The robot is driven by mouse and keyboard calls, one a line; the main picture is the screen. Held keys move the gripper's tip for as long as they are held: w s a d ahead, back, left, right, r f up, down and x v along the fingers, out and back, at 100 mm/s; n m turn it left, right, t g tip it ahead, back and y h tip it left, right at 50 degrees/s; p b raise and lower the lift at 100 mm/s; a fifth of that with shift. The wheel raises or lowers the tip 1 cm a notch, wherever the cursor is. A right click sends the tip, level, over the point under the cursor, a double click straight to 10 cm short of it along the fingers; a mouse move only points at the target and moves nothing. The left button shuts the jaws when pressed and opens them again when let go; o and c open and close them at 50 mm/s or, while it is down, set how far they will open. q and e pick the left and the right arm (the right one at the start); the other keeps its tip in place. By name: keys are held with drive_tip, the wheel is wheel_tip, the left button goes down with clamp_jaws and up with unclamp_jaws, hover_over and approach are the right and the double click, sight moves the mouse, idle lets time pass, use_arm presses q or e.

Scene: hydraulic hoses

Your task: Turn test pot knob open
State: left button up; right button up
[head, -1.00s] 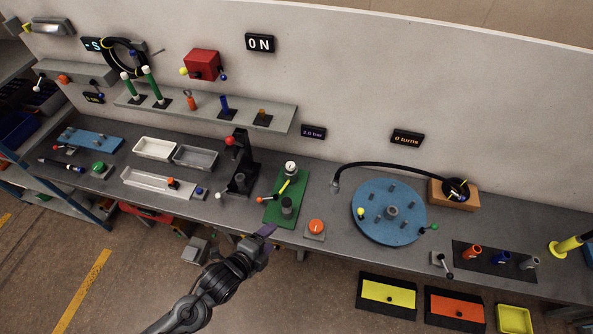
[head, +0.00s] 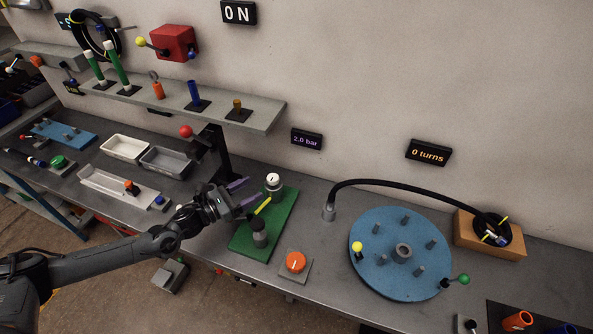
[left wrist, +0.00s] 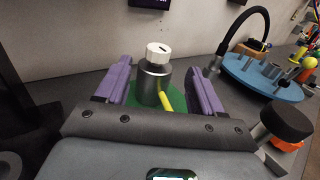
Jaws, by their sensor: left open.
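A green plate (head: 247,238) on the bench carries a metal cylinder with a white marked cap (head: 273,181), a yellow lever (head: 262,206) and a dark cylinder (head: 260,232). An orange knob (head: 295,262) sits on a grey plate to its right. I cannot tell which part is the test pot knob. My left gripper (head: 246,193) is open and empty just left of the white-capped cylinder. In the left wrist view its purple fingers (left wrist: 160,80) appear either side of the metal cylinder (left wrist: 152,82); contact is not visible. My right gripper is not in view.
A black stand with a red ball (head: 186,131) rises close behind my left arm. A blue disc (head: 380,270) with pegs and a black hose (head: 400,187) lie to the right. A shelf (head: 180,102) runs along the wall. Displays read "2.0 bar" (head: 307,140) and "0 turns" (head: 429,152).

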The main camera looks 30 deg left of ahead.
sight(277, 175)
use_arm(q)
drive_tip(key=shift+w+f, duration=0.15)
drive_tip(key=shift+w, duration=0.05)
drive_tip(key=shift+x, duration=1)
drive_tip(key=x, duration=0.6)
drive_tip(key=shift+b, duration=0.35)
drive_tip(key=shift+x, duration=1.05)
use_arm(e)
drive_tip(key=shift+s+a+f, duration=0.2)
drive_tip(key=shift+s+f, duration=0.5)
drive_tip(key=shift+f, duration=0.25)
